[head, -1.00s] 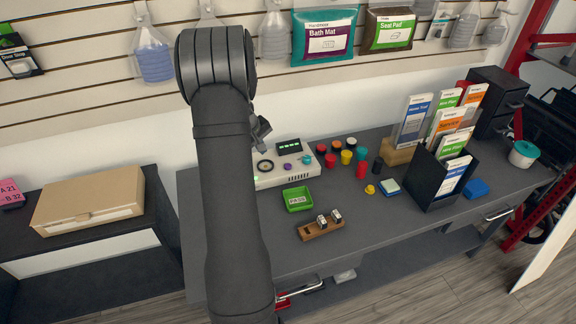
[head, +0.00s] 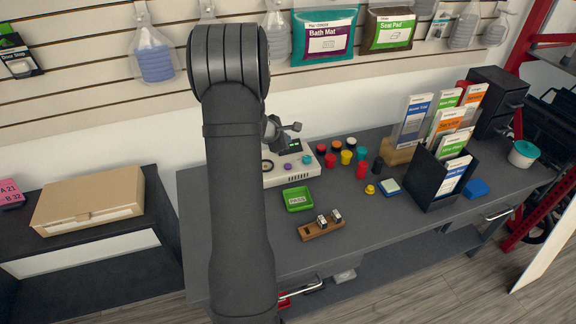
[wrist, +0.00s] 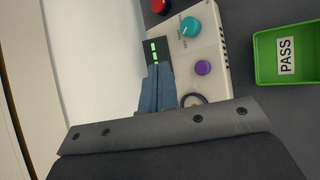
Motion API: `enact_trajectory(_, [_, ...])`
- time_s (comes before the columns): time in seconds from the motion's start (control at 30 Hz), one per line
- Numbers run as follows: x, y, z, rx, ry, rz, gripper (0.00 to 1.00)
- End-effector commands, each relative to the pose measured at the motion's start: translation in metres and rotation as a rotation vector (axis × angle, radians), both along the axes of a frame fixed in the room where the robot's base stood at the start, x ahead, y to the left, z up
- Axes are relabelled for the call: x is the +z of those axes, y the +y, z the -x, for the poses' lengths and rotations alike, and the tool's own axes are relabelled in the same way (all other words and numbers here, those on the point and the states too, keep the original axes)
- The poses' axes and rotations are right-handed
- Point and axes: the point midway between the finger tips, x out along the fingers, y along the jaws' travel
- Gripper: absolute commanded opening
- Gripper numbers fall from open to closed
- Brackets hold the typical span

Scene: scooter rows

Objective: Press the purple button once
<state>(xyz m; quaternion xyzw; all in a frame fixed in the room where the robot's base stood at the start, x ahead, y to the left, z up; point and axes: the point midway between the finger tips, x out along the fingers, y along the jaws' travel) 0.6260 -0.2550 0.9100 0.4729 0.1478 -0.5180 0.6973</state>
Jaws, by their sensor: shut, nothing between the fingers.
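A white control box (head: 300,172) sits at the back of the grey desk. The purple button (head: 289,166) is on its top face; it also shows in the wrist view (wrist: 203,68). Beside it on the box are a teal knob (wrist: 190,27), a dark display with green bars (wrist: 155,50) and a dark ring (wrist: 192,100). My gripper (head: 297,127) is above the back of the box in the head view. In the wrist view its closed fingers (wrist: 153,72) overlap the display, left of the purple button, holding nothing. Part of the box is hidden behind my arm.
A green PASS tray (head: 297,199) lies in front of the box, and a wooden block (head: 320,225) is nearer the desk edge. Several coloured cylinders (head: 346,157) stand right of the box. A black brochure holder (head: 440,182) stands farther right.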

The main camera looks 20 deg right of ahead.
Motion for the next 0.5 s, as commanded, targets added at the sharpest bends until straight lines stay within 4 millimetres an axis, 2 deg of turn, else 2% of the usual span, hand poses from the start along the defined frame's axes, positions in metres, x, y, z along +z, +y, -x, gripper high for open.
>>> enact_trajectory(0.27, [-0.002,0.0,0.0,-0.002,0.0,-0.001,0.0])
enact_trajectory(0.5, [-0.026,0.0,0.001,-0.002,0.003,-0.002,0.0])
